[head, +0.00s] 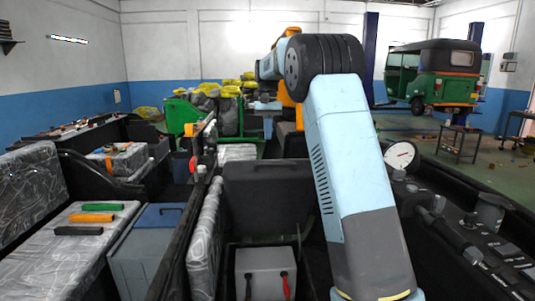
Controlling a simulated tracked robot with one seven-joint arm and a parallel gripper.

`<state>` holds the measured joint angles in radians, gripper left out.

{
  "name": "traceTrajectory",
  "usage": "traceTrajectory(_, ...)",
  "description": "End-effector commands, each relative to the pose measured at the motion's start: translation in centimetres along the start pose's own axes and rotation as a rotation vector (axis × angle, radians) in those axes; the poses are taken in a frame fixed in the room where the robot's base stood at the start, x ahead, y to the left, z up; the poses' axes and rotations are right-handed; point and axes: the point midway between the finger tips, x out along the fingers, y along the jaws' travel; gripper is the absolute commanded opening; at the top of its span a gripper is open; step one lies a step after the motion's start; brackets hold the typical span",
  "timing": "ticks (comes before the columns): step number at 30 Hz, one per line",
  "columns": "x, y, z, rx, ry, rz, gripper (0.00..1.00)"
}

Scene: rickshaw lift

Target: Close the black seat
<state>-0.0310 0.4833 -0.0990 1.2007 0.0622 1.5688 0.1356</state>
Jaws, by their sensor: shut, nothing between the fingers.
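A black panel (265,192), which looks like the black seat, stands raised and nearly upright in the middle of the view. In front of it lies an open compartment with a grey box (266,270), which has a black and a red clamp on top. My blue arm rises from the bottom right, bends at a black joint and reaches away beyond the panel. My gripper is hidden behind my own arm, so I cannot see its fingers or whether they touch the seat.
A grey patterned seat (65,255) on the left holds green, orange and black handled items. A grey-blue bin (150,245) stands beside it. A dashboard with a round gauge (400,155) is at right. A green three-wheeler (433,75) is raised behind. Yellow-topped bags (225,95) lie farther back.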

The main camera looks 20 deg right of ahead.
Motion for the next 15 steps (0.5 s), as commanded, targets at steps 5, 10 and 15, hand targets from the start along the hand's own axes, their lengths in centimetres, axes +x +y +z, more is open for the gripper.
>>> traceTrajectory(5,3.3,0.0,0.0,0.000,-0.002,0.000,0.00)
traceTrajectory(10,5.2,0.0,1.1,-0.001,0.000,0.000,0.00)
traceTrajectory(15,6.4,0.0,2.2,0.000,0.000,0.000,0.00)
